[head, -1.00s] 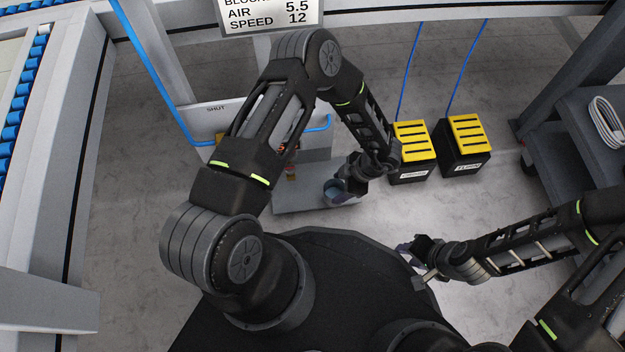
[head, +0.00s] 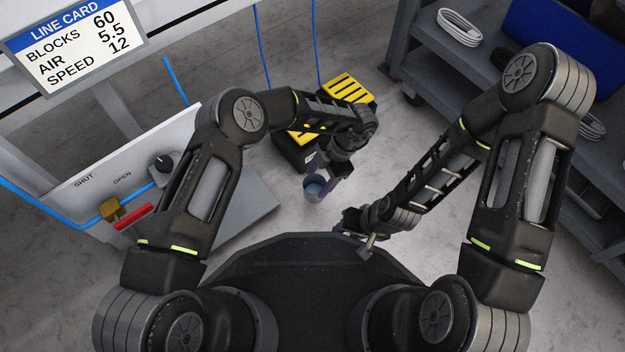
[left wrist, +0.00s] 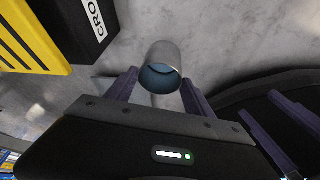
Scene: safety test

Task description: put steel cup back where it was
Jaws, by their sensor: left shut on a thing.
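The steel cup (head: 314,191) is held upright or nearly so by my left gripper (head: 326,181), above the floor in front of the black and yellow boxes. In the left wrist view the cup (left wrist: 163,66) sits between the two purple fingers of the left gripper (left wrist: 160,92), with its bluish inside showing. My right gripper (head: 352,226) is close by, to the right of and below the cup, near the front edge of my base. Its two fingers show apart at the right of the left wrist view (left wrist: 278,128), with nothing seen between them.
A grey platform (head: 235,217) with a SHUT/OPEN panel (head: 120,180), black knob (head: 162,164) and red handle (head: 134,217) stands left. Yellow-topped black boxes (head: 349,90) stand behind the cup. A shelf cart (head: 440,50) with coiled cables is at right. Floor between is clear.

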